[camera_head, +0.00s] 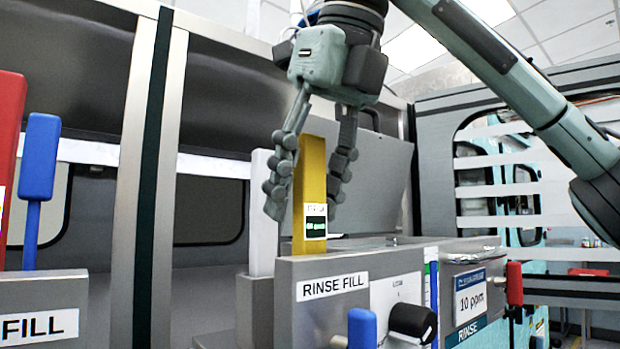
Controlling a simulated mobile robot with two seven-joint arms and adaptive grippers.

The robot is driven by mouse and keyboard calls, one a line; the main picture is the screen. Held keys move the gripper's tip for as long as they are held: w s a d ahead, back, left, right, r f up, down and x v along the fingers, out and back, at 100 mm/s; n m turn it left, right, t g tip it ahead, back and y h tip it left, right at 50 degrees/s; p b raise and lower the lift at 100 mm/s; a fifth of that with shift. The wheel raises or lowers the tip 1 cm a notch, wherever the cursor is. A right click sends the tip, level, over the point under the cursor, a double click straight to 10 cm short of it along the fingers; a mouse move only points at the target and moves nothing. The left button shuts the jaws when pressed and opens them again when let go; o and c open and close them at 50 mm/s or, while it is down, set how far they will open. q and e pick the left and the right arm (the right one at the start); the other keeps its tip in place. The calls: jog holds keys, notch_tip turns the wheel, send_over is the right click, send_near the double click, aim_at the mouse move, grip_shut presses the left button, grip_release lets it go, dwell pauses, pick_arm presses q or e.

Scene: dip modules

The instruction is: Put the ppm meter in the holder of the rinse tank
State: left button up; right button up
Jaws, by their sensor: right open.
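The ppm meter looks to be the yellow upright bar (311,170) with a small display and label near its lower end. It stands upright at the back of the grey rinse tank front (285,310), which carries a RINSE FILL label; its lower end is hidden behind that front. My right gripper (305,200) points down from above with its fingers apart, one on each side of the yellow meter. Whether a finger touches it cannot be told. My left gripper does not show.
A white upright bar (262,215) stands just left of the meter. A blue handle (40,155) and a red one (10,120) stand at the far left. A black knob (412,322), a blue knob (362,325) and a red handle (514,283) project from the tank front.

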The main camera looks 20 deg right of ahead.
jog(key=v, duration=1.2)
jog(key=shift+r, duration=0.1)
dwell(0.8)
